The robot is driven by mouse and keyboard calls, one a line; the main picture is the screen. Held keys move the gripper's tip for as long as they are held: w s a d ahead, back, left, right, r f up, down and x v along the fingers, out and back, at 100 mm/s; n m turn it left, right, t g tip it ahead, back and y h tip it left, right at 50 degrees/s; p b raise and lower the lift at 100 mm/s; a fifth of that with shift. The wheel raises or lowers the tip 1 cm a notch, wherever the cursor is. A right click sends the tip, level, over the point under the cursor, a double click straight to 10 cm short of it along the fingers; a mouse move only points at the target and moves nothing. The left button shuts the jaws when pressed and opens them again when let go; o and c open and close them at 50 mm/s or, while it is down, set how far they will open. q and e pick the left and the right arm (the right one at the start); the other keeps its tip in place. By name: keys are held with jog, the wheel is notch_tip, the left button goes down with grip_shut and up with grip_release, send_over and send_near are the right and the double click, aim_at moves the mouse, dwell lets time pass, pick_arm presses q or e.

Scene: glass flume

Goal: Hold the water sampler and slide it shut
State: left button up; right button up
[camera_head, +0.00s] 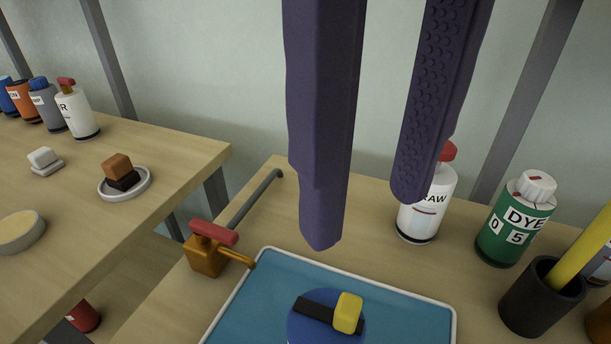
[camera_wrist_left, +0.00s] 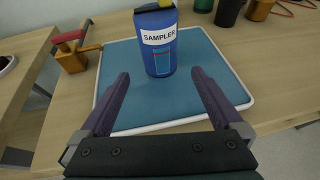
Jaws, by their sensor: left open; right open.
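The water sampler is a blue cylinder labelled "SAMPLER" (camera_wrist_left: 159,50), upright on a blue tray with a white rim (camera_wrist_left: 240,100). In the head view its round blue top (camera_head: 298,327), with a black slide bar (camera_head: 315,310) and a yellow knob (camera_head: 348,313), shows at the bottom edge; the rest is cut off. My right gripper (camera_head: 366,220) is open and empty, its purple fingers hanging from above over the sampler's far side. My left gripper (camera_wrist_left: 160,76) is open and empty in the left wrist view, its fingers pointing at the sampler, one to each side, short of it.
A brass tap with a red handle (camera_head: 207,255) stands left of the tray. A white RAW bottle (camera_head: 425,213), a green DYE bottle (camera_head: 513,222) and a dark cup with a yellow rod (camera_head: 535,300) stand at the right. Another table (camera_head: 75,185) is at the left.

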pick_arm(q)
jog(key=x, duration=0.8)
jog(key=shift+w+d, duration=0.15)
jog(key=shift+w, duration=0.1)
